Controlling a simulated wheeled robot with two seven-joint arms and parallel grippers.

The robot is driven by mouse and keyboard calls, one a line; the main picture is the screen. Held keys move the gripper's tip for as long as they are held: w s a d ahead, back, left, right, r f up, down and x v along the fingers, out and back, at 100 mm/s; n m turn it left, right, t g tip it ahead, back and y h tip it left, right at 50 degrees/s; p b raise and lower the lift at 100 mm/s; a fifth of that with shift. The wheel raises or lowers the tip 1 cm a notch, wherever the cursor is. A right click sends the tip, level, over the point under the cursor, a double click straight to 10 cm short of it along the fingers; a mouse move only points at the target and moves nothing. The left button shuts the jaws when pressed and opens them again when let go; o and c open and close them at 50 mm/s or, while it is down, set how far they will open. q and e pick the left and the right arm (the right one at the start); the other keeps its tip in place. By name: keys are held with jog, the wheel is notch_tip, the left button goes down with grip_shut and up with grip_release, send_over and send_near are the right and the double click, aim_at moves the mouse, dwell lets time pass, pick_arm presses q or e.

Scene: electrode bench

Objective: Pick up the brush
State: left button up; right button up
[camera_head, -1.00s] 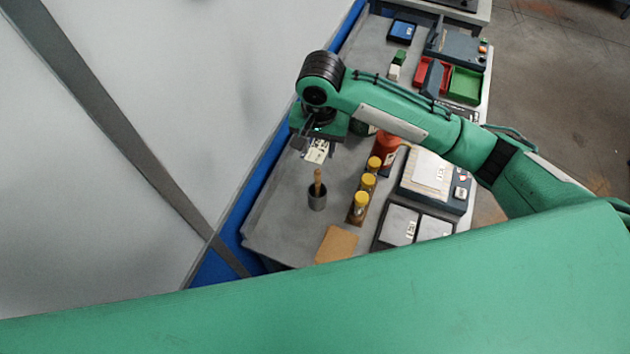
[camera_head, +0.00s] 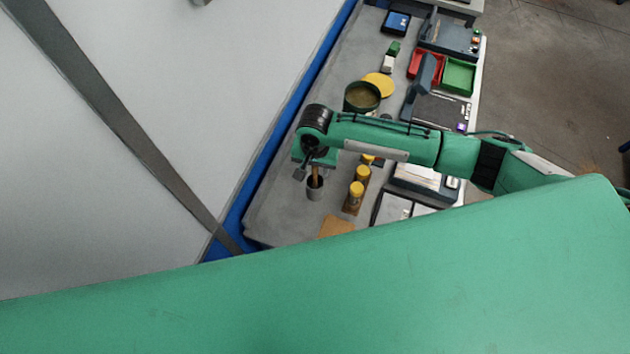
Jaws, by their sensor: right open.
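The brush (camera_head: 315,176) shows only as a wooden handle standing up out of a small dark grey cup (camera_head: 315,190). Its lower end is hidden inside the cup, and its top is partly covered by my right gripper. My right gripper (camera_head: 311,169) is open and hangs over the cup, with one dark finger to the left of the handle. The other finger is hard to make out, and I cannot tell whether the gripper touches the handle. My left gripper is not in view.
Yellow-capped jars (camera_head: 357,189) stand in a row just right of the cup. A tan pad (camera_head: 336,227) lies at the bench's near end. A dark green round container (camera_head: 362,96), a red bin (camera_head: 424,65) and a green bin (camera_head: 459,75) stand farther back.

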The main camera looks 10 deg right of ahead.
jog(key=shift+f, duration=0.2)
grip_shut()
jog(key=shift+r, duration=0.1)
